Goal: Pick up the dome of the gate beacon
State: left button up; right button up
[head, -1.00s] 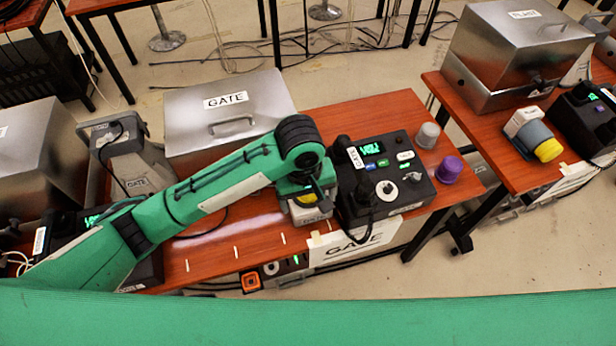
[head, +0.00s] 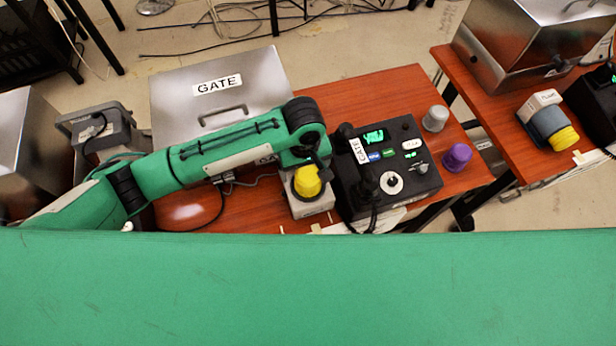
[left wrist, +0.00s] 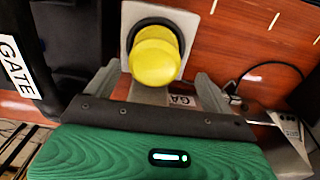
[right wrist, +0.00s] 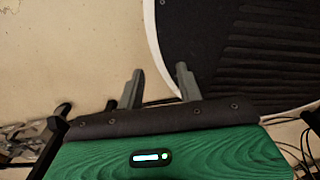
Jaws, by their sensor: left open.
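The gate beacon has a yellow dome (head: 307,180) on a pale square base (head: 312,206), beside the black console on the gate table. In the left wrist view the dome (left wrist: 155,60) stands on its base with a dark ring around its foot. My left gripper (left wrist: 158,74) is open, with one finger on each side of the dome's near end in that view. I see no clear contact. In the head view my left wrist hides the fingers. My right gripper (right wrist: 160,70) is open and empty, away from the beacon, over the floor and a dark, white-edged surface.
The black gate console (head: 385,180) is close on the beacon's right. A metal GATE box (head: 225,95) stands behind my left arm. A grey cap (head: 435,118) and a purple cap (head: 457,157) stand right of the console.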

aim_at(308, 174)
pick_arm(q)
jog(key=shift+f, duration=0.25)
jog(key=f, duration=0.2)
jog(key=f+p, duration=0.1)
jog(key=f, duration=0.1)
jog(key=shift+d, duration=0.4)
jog(key=shift+f, duration=0.55)
jog(key=c, duration=1.1)
pick_arm(e)
jog(key=shift+w+d+r, duration=0.25)
jog(key=shift+w+r, duration=0.45)
jog(key=shift+w, duration=0.15)
